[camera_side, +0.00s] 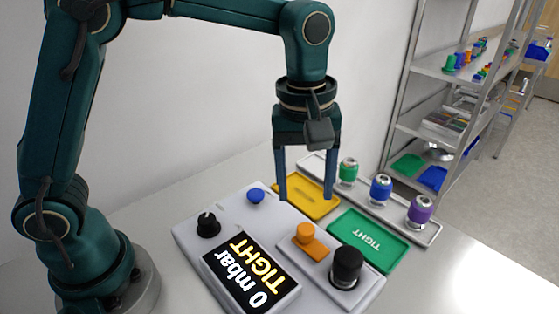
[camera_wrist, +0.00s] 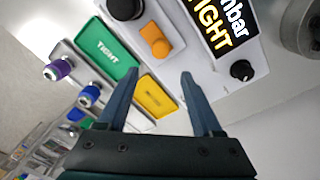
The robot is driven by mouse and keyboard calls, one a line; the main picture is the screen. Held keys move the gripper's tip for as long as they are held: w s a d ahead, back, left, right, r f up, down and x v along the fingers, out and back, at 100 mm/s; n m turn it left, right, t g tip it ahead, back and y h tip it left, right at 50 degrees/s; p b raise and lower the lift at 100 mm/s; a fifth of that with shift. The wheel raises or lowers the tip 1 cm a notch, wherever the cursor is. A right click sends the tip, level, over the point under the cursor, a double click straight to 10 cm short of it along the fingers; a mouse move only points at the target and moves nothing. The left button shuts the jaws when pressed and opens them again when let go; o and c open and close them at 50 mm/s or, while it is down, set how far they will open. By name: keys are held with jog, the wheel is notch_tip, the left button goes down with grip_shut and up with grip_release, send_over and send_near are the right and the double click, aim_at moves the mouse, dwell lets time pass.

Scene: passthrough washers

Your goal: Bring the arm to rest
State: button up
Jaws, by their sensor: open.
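My gripper (camera_side: 305,199) points down with its two blue fingers apart, and nothing shows between them. In the side view it hangs over the back of the test device, in front of the yellow tray (camera_side: 322,207). In the wrist view the fingertips of my gripper (camera_wrist: 160,78) are spread wide on either side of the yellow tray (camera_wrist: 157,98). The device (camera_side: 187,232) has a display (camera_side: 250,278) reading "0 mbar TIGHT". Its black cylinder (camera_side: 346,266), orange piece (camera_side: 310,242), black knob (camera_side: 208,224) and blue button (camera_side: 256,195) stand on its top.
A green tray (camera_side: 345,245) marked "TIGHT" lies beside the yellow tray and looks empty. Behind them a grey rack (camera_side: 428,240) holds a green-banded fitting (camera_side: 348,172), a blue one (camera_side: 381,189) and a purple one (camera_side: 419,211). A metal shelf (camera_side: 440,72) stands at the back right.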

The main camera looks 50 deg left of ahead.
jog(key=s+a+r+m+t, duration=0.2)
jog(key=s+a+r+t, duration=0.2)
jog(key=s+a+r, duration=0.3)
jog(key=s+a+f+m+t, duration=0.1)
jog(key=s+a+f+m, duration=0.1)
jog(key=s+f+m, duration=0.2)
jog(key=s+m, duration=0.2)
jog(key=m, duration=0.1)
jog(key=shift+a+f, duration=0.25)
